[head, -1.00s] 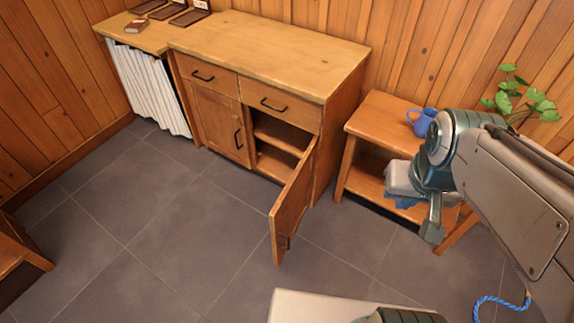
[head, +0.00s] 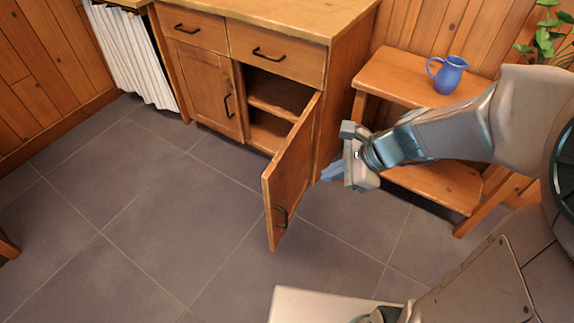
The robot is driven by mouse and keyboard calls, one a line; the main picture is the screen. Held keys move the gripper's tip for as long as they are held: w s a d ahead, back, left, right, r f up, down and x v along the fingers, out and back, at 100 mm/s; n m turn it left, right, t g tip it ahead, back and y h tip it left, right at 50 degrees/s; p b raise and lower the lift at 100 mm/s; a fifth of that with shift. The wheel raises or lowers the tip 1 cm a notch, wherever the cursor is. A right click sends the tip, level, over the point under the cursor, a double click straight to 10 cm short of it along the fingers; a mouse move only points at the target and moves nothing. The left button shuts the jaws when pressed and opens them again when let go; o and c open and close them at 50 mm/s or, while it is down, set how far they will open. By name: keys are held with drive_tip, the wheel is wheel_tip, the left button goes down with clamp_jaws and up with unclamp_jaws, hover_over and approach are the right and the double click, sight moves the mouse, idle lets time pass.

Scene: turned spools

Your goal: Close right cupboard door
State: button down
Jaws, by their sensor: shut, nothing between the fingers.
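The right cupboard door (head: 288,180) stands wide open, swung out toward me from its hinge on the cabinet's right side. Its dark handle (head: 281,217) shows low near the free edge. The wooden cabinet (head: 240,90) shows its empty-looking shelved opening behind the door. The left cupboard door (head: 207,95) is closed. My gripper (head: 328,173) is shut and empty, just right of the open door, on its outer side. A small gap seems to lie between the fingertips and the door, but depth is hard to judge.
A wooden side table (head: 400,80) with a lower shelf stands right of the cabinet, partly behind my arm. A blue jug (head: 448,76) sits on its top. A plant (head: 545,35) is at the upper right.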

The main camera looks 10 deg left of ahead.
drive_tip(key=w+a+f+m+y+b, duration=0.1)
drive_tip(key=w+a+f+m+b, duration=0.15)
drive_tip(key=f+m+b, duration=0.4)
drive_tip(key=n+b, duration=0.2)
drive_tip(key=b, duration=0.1)
approach(271, 185)
wheel_tip(271, 185, down, 4)
drive_tip(key=a, duration=0.2)
drive_tip(key=shift+w+a+f+t, duration=0.1)
drive_tip(key=shift+a+f+t, duration=0.05)
drive_tip(key=shift+a+t, duration=0.25)
drive_tip(key=shift+w+a+m, duration=0.2)
drive_tip(key=shift+a+m, duration=0.05)
drive_tip(key=shift+a, duration=0.3)
